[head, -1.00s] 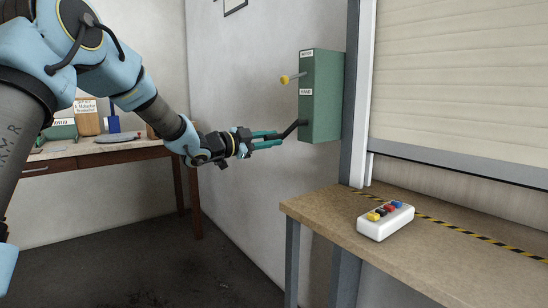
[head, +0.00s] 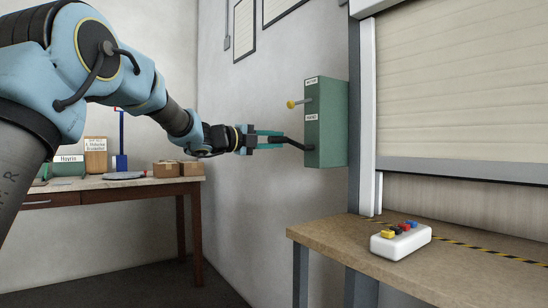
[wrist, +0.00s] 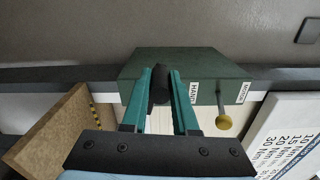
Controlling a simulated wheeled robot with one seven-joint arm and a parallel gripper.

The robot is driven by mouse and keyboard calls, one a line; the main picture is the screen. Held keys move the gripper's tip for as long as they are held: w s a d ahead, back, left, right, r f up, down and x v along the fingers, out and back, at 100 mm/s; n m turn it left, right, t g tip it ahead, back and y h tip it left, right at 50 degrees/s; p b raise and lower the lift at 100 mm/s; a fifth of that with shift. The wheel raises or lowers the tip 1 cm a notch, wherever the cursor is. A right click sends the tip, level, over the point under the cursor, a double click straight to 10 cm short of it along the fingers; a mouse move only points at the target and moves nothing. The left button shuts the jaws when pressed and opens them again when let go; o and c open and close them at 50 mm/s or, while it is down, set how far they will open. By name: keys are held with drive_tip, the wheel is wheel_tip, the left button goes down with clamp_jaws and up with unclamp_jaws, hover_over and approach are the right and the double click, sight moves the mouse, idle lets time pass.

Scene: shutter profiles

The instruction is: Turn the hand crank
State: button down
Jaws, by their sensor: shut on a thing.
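A green box (head: 327,125) is fixed on the wall left of the shutter, with a label reading HAND and another above it. A black hand crank (head: 296,143) sticks out of its side. My gripper (head: 282,139) is shut on the crank's handle from the left. In the wrist view the teal fingers stand on both sides of the dark handle (wrist: 159,84), against the green box (wrist: 200,62). A lever with a yellow knob (head: 291,104) sits above the crank; it also shows in the wrist view (wrist: 223,122). The fingers hide part of the handle.
The pale roller shutter (head: 460,95) stands right of the box, with a gap under its bottom bar (head: 470,171). A workbench (head: 330,238) below carries a white button box (head: 398,241). Another table (head: 100,186) with boxes stands back left. The wall beside my gripper is close.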

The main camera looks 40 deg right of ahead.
drive_tip(key=m+b, duration=0.1)
drive_tip(key=s+r+m+b, duration=0.1)
drive_tip(key=m, duration=0.1)
drive_tip(key=shift+r, duration=0.25)
drive_tip(key=s+r+m+b, duration=0.3)
drive_tip(key=s+m+b, duration=0.2)
drive_tip(key=m+b, duration=0.3)
drive_tip(key=shift+a+r+m, duration=0.15)
drive_tip(key=shift+r+m, duration=0.15)
drive_tip(key=shift+m, duration=0.4)
drive_tip(key=c, duration=0.7)
unclamp_jaws()
drive_tip(key=shift+r, duration=0.1)
